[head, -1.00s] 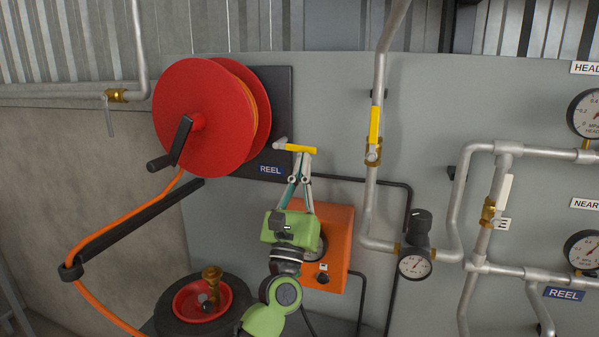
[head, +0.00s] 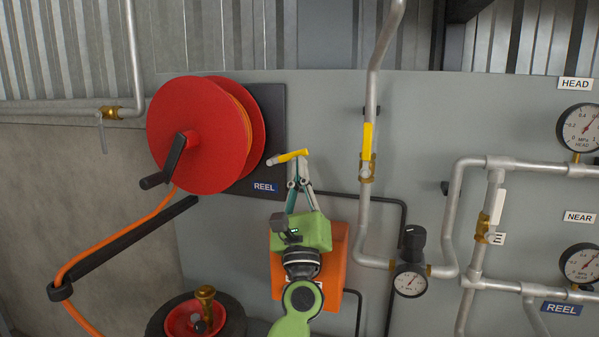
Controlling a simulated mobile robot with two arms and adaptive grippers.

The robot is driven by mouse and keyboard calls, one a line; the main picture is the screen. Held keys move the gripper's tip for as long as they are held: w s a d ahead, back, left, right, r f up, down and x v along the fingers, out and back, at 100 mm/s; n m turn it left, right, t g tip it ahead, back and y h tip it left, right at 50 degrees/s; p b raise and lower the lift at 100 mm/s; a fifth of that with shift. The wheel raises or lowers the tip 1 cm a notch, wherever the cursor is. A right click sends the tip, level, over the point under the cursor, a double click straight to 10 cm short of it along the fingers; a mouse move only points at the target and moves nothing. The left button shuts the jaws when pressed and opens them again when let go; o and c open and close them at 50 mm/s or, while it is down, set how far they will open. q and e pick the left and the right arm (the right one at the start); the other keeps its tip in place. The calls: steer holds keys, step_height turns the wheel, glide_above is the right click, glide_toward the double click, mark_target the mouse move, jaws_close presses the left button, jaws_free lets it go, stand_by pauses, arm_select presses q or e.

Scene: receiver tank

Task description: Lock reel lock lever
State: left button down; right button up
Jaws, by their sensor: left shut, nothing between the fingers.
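The reel lock lever (head: 288,157) is a short yellow handle with a grey end at its left, beside the red reel (head: 188,140). It lies close to level, with its right end tilted slightly up. My left gripper (head: 299,181) points up from below, with its fingertips together just under the right part of the lever. The fingers hold nothing; I cannot tell whether they touch the lever. My right gripper is out of view.
A black plate with a REEL label (head: 265,187) backs the reel. An orange box (head: 335,262) is behind my left gripper. A yellow-handled valve (head: 367,140) on a vertical pipe stands to the right. An orange hose (head: 110,247) runs down left.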

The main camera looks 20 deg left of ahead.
arm_select(q)
steer(key=v, duration=1.2)
stand_by(0.3)
